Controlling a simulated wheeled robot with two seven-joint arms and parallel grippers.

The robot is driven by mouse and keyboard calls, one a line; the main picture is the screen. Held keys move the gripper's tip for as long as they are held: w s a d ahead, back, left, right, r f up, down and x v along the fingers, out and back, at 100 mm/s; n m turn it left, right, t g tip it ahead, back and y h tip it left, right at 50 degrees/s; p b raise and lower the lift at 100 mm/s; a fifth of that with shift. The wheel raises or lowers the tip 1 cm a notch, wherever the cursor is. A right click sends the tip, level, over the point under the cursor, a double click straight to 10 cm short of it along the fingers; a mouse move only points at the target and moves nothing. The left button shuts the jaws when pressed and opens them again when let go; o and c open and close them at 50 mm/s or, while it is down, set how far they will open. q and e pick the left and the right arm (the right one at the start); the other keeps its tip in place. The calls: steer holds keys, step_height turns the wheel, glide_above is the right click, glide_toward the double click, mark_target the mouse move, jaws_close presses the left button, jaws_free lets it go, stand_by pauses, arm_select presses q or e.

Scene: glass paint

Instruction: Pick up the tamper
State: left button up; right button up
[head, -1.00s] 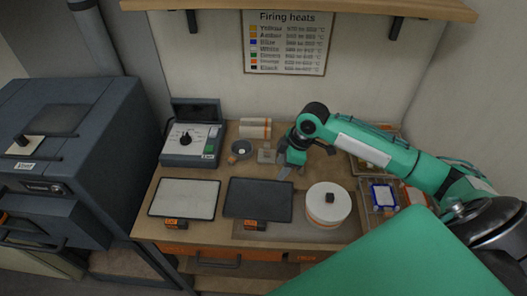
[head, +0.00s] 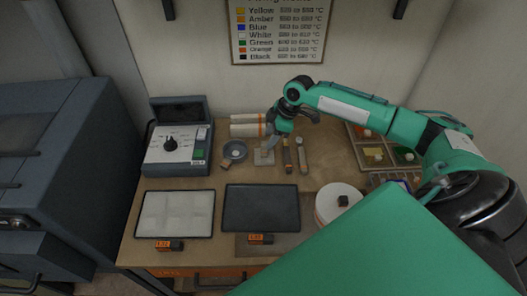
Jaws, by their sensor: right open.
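My right gripper (head: 272,141) reaches in from the right over the back middle of the bench, its jaws open and pointing down. Below its fingertips is a small pale square slab (head: 264,158), partly covered by the fingers. Just right of it lie two slim tools side by side, a brown one with a dark block at its near end (head: 288,161) and a paler one with a rounded end (head: 302,157). I cannot tell for sure which thing is the tamper. No contact with the gripper is clear. My left gripper is not in view.
A small grey bowl (head: 235,149) and a dial box (head: 178,148) stand to the left. White rolls (head: 245,120) lie behind. A white panel (head: 175,214), a black panel (head: 261,208) and a white round turntable (head: 333,198) are in front. A compartment tray (head: 403,156) is at right.

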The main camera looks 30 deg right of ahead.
mark_target(264, 148)
steer(key=shift+a+f+p, duration=0.35)
steer(key=shift+f+p, duration=0.2)
steer(key=shift+f, duration=0.1)
steer(key=p+x, duration=0.1)
steer(key=x, duration=0.2)
steer(key=shift+a+f+p, duration=0.15)
steer(key=shift+f+p, duration=0.05)
steer(key=shift+p, duration=0.2)
steer(key=shift+w+a+f, duration=0.1)
steer(key=shift+f, duration=0.4)
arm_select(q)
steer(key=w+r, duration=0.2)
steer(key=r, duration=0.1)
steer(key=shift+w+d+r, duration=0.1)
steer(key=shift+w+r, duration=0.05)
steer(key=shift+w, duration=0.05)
arm_select(e)
jaws_close()
